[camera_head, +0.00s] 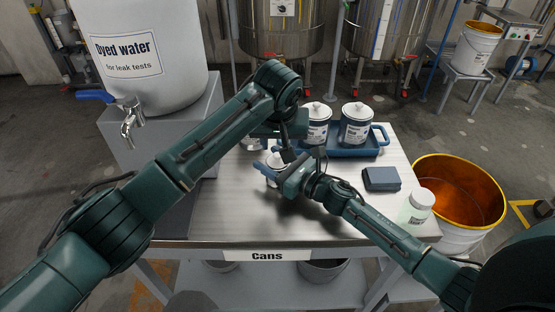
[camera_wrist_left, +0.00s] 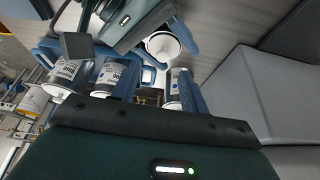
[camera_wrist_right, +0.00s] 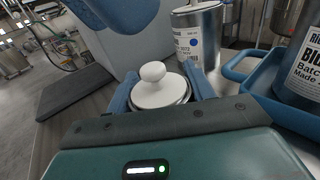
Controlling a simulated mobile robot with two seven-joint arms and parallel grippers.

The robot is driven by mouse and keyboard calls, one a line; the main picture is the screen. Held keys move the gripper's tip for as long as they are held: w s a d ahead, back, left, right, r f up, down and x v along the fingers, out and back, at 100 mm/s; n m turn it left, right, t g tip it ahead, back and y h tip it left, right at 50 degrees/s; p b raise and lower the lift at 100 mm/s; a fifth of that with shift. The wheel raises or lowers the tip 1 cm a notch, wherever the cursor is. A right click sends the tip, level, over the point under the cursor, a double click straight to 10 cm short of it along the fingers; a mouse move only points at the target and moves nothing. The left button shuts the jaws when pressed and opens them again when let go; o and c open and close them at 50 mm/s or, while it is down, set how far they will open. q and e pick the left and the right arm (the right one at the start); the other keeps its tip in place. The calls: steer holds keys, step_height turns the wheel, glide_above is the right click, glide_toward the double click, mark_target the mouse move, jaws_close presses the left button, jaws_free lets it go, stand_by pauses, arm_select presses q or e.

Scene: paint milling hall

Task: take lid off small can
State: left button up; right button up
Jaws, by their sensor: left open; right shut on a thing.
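The small can has a white lid with a round knob (camera_wrist_right: 158,88), which sits on the can's rim. In the head view the small can (camera_head: 272,181) is largely hidden by my arms, and its lid also shows in the left wrist view (camera_wrist_left: 163,45). My right gripper (camera_wrist_right: 160,100) has a blue finger on each side of the can and is shut on it, low on the table. My left gripper (camera_wrist_left: 156,88) is open and empty, with its fingers apart. In the head view the left gripper (camera_head: 285,152) hangs close above the right hand.
Two larger lidded cans (camera_head: 316,127) (camera_head: 356,127) stand on a blue tray (camera_head: 370,151). Another can (camera_wrist_right: 197,42) stands close behind the small can. The table front (camera_head: 215,228) is clear.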

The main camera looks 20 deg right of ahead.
mark_target(277, 155)
arm_select(q)
steer(key=shift+x, duration=2.75)
steer(key=shift+a, duration=0.2)
jaws_close()
